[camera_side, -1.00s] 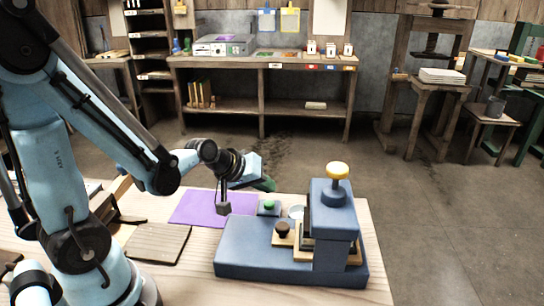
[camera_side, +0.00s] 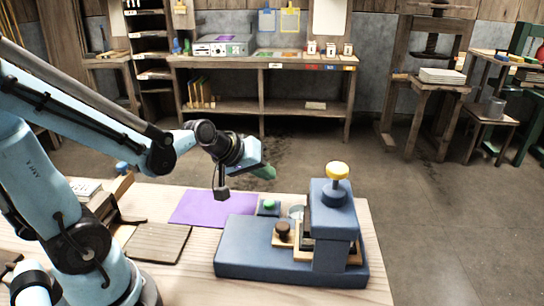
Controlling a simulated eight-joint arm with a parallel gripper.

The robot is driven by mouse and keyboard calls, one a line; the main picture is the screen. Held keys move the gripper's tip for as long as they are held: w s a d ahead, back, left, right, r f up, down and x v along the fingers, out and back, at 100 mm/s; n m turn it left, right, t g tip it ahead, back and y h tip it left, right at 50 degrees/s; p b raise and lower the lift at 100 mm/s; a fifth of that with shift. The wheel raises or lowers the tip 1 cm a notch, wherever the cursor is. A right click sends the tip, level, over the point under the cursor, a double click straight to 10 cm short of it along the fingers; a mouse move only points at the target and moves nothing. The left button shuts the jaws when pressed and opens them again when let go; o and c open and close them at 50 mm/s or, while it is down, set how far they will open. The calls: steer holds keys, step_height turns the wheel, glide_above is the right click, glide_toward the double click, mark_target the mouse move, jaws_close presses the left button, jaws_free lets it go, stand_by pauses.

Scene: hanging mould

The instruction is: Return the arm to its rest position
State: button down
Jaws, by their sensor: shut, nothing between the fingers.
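My gripper (camera_side: 221,191) hangs above the purple sheet (camera_side: 200,208), pointing down. It is shut with nothing between its fingers and is apart from everything on the table. My arm reaches in from the left, with its wrist over the table's back edge.
A dark brown knob (camera_side: 283,228) stands on the press base. A ridged wooden board (camera_side: 157,243) lies front left. A workbench (camera_side: 262,62) stands across the floor behind.

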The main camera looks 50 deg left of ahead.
steer(key=s+d+r+m+g, duration=0.2)
steer(key=s+d+m, duration=0.3)
steer(key=s+m, duration=0.3)
steer(key=shift+s+r, duration=0.25)
steer(key=shift+r, duration=0.3)
